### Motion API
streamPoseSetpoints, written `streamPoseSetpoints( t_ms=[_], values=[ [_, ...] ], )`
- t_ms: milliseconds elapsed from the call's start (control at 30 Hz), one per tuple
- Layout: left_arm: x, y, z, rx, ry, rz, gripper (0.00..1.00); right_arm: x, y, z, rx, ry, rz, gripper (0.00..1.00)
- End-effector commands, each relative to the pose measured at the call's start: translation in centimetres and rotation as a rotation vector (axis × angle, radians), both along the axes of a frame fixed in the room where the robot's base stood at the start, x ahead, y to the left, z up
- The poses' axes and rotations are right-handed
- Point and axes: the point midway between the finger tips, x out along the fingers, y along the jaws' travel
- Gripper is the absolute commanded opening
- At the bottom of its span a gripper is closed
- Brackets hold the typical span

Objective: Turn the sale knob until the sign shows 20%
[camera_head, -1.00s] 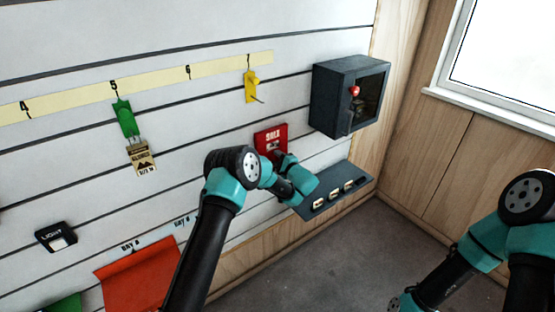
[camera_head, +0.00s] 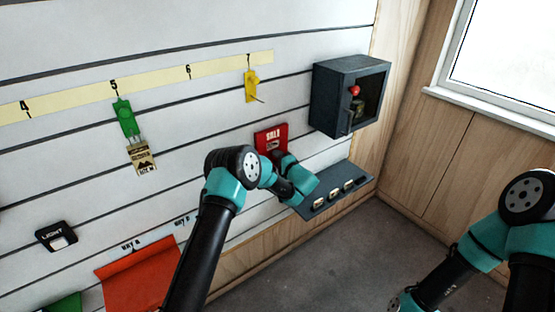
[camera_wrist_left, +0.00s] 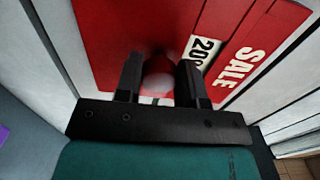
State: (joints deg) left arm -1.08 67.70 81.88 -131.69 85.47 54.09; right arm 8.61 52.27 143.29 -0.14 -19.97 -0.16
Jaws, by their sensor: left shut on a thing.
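The red sale sign (camera_head: 270,134) is on the slatted wall, below and left of the grey box. In the left wrist view the sign (camera_wrist_left: 222,30) shows the word SALE and a white window (camera_wrist_left: 202,52) reading "20", with its end hidden behind a finger. The round red knob (camera_wrist_left: 158,76) sits between the two black fingers, blurred. My left gripper (camera_wrist_left: 160,80) is shut on the knob. In the head view the arm covers the knob and the lower part of the sign. My right arm shows at the lower right, with its gripper out of view.
A dark grey box (camera_head: 334,70) with a red button (camera_head: 354,91) hangs right of the sign. A grey shelf (camera_head: 364,179) with several small pieces is below.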

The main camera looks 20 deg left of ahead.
Motion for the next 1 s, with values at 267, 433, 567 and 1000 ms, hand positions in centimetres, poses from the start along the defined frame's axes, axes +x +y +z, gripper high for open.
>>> streamPoseSetpoints(
  t_ms=[267,433,567,1000],
  values=[
    [0.0,0.0,0.0,0.001,0.001,0.000,0.59,0.0,0.0,0.0,0.000,0.000,0.000,0.00],
    [0.0,0.0,0.0,0.001,0.001,0.000,0.60,0.0,0.0,0.0,0.000,0.000,0.000,0.00],
    [-0.1,-0.1,0.0,0.001,0.001,-0.001,0.60,0.0,0.0,0.0,0.000,0.000,0.000,0.00],
    [-3.5,-4.6,0.0,0.001,0.003,-0.004,0.60,0.0,0.0,0.0,0.000,0.000,0.000,0.00]
  ],
)
